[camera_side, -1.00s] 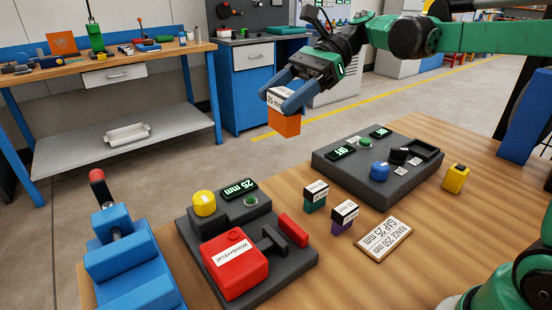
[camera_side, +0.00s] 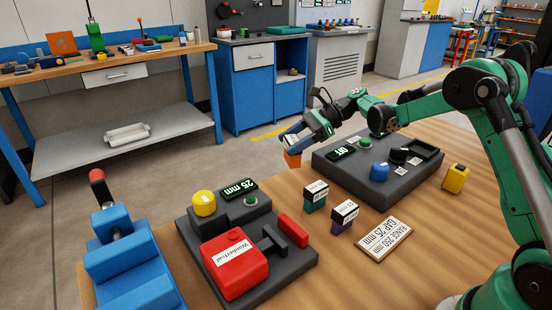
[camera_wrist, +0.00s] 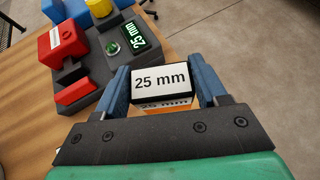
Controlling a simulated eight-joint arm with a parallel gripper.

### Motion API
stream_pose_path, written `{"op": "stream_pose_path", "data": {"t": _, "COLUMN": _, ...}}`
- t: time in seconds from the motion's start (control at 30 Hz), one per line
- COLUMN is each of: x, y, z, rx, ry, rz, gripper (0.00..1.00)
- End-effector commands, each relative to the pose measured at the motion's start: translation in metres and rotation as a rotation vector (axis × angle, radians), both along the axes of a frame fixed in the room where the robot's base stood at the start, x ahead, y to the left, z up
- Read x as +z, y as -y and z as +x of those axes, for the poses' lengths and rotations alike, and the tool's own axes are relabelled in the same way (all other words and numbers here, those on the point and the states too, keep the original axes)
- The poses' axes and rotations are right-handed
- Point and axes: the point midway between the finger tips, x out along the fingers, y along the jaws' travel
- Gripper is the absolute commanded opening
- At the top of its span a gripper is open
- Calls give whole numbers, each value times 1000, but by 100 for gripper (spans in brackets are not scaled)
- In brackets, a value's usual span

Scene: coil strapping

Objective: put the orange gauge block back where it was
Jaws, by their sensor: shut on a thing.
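The orange gauge block (camera_side: 292,159) is held by my gripper (camera_side: 293,146) near the far edge of the wooden table, left of the dark control panel. In the wrist view the block (camera_wrist: 165,101) shows its white "25 mm" label and sits between the two blue fingers of my gripper (camera_wrist: 165,85), which are shut on it. Whether its underside touches the table cannot be told. A teal gauge block (camera_side: 315,196) and a purple gauge block (camera_side: 344,217), both with white labels, stand on the table nearer the camera.
A dark fixture with a red Wandertisal-like labelled body (camera_side: 234,262) and a "25 mm" display (camera_side: 239,188) stands at left. The control panel (camera_side: 348,177) lies right of my gripper. A yellow block (camera_side: 455,179), a text plate (camera_side: 383,238) and a blue vise (camera_side: 130,262) are also there.

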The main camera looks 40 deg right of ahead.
Motion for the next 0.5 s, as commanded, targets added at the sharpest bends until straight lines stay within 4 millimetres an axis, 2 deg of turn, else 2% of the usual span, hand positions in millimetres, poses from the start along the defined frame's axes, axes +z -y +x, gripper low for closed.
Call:
{"op": "stream_pose_path", "data": {"t": 0.1, "x": -24, "y": 0, "z": 0, "rx": 0, "ry": 0, "rz": 0, "gripper": 0}}
{"op": "stream_pose_path", "data": {"t": 0.27, "x": -38, "y": 0, "z": 0, "rx": 1, "ry": 0, "rz": 0, "gripper": 0}}
{"op": "stream_pose_path", "data": {"t": 0.5, "x": -70, "y": 0, "z": 0, "rx": 1, "ry": 0, "rz": 0, "gripper": 0}}
